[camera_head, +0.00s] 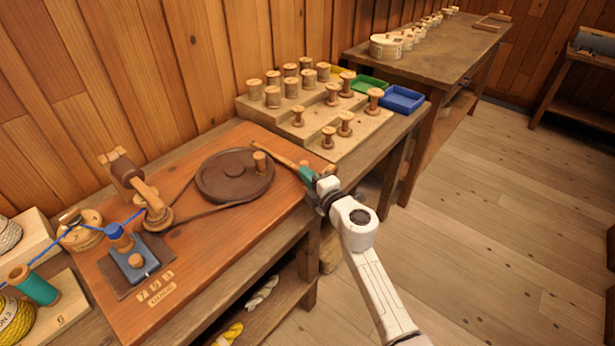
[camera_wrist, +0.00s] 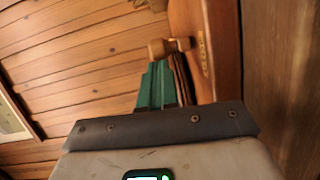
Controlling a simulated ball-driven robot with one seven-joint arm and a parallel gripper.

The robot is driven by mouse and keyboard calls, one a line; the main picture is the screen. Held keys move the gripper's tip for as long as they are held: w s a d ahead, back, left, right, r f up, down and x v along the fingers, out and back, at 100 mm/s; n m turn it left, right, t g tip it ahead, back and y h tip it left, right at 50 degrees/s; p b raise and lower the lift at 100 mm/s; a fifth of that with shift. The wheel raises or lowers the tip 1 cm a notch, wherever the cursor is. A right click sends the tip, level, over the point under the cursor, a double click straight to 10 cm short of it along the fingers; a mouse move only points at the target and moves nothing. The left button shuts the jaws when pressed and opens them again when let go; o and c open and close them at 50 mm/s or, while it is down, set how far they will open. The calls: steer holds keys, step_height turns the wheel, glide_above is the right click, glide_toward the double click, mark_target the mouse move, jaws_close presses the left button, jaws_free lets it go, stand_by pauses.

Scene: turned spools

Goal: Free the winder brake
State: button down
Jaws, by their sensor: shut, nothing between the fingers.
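The winder stands on a reddish wooden bench at left, with a dark brown wheel (camera_head: 228,178) joined by a cord to a small pulley. A wooden peg (camera_head: 260,161) stands up on the wheel's right side. I cannot tell for sure which part is the brake; a blue block (camera_head: 135,266) with a wooden knob sits at the bench's front left. My gripper (camera_head: 306,174), with green fingers, is shut and empty at the bench's right edge, right of the wheel. In the wrist view the closed fingers (camera_wrist: 158,88) point towards a wooden peg (camera_wrist: 160,48).
A stepped rack (camera_head: 292,130) of wooden spools stands behind my gripper, with a green tray (camera_head: 367,85) and a blue tray (camera_head: 402,99) beside it. A green spool (camera_head: 36,288) and blue thread are at far left. The floor at right is clear.

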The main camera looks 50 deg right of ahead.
steer(key=d, duration=0.6)
steer(key=w+d+p, duration=0.1)
steer(key=d, duration=0.2)
steer(key=shift+d, duration=0.45)
steer(key=shift+r, duration=0.1)
